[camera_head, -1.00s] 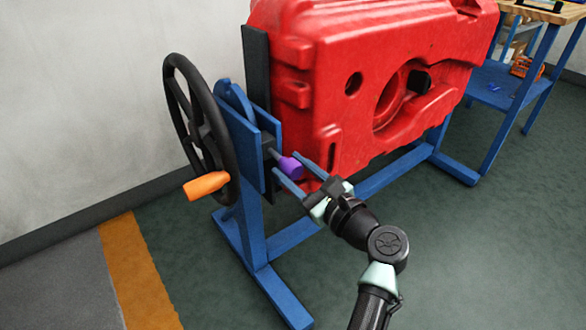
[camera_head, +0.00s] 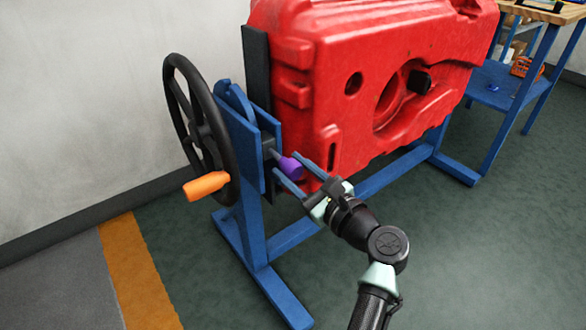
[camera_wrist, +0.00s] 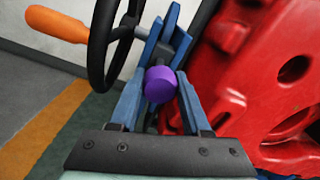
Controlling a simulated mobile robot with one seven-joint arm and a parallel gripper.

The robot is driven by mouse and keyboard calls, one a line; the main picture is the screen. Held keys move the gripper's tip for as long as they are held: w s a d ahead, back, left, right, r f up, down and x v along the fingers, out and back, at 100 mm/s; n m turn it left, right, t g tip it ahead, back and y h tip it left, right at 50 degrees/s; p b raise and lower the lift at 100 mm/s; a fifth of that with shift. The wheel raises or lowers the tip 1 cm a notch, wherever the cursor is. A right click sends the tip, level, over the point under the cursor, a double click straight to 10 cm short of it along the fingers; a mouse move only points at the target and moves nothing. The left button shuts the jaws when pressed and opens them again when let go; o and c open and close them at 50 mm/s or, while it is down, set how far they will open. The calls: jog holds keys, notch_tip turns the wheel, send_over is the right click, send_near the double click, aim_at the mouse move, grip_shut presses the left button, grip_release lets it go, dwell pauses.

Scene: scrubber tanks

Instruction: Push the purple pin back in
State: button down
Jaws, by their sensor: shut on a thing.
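The purple pin (camera_head: 292,167) has a rounded purple knob on a grey shaft. It sticks out of a dark block on the blue stand (camera_head: 250,207), beside the red tank (camera_head: 385,85). My gripper (camera_head: 284,161) reaches it from the lower right, with one blue finger on each side of the knob, and is shut on it. In the wrist view the knob (camera_wrist: 160,85) sits between the two fingers, with its end facing the camera. The far part of the shaft is hidden by the knob there.
A black handwheel (camera_head: 200,130) with an orange handle (camera_head: 205,186) stands left of the pin. The blue stand's feet reach across the green floor. A wooden-topped workbench (camera_head: 545,12) is at the far right. The floor at the lower right is open around my arm.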

aim_at(279, 156)
jog(key=shift+f, duration=0.1)
dwell(0.3)
jog(key=x, duration=0.4)
jog(key=shift+w+a, duration=0.1)
jog(key=c, duration=0.8)
grip_release()
jog(key=shift+w, duration=0.1)
jog(key=o, duration=0.4)
jog(key=shift+o, duration=0.2)
jog(key=p+v, duration=0.5)
jog(key=v, duration=0.8)
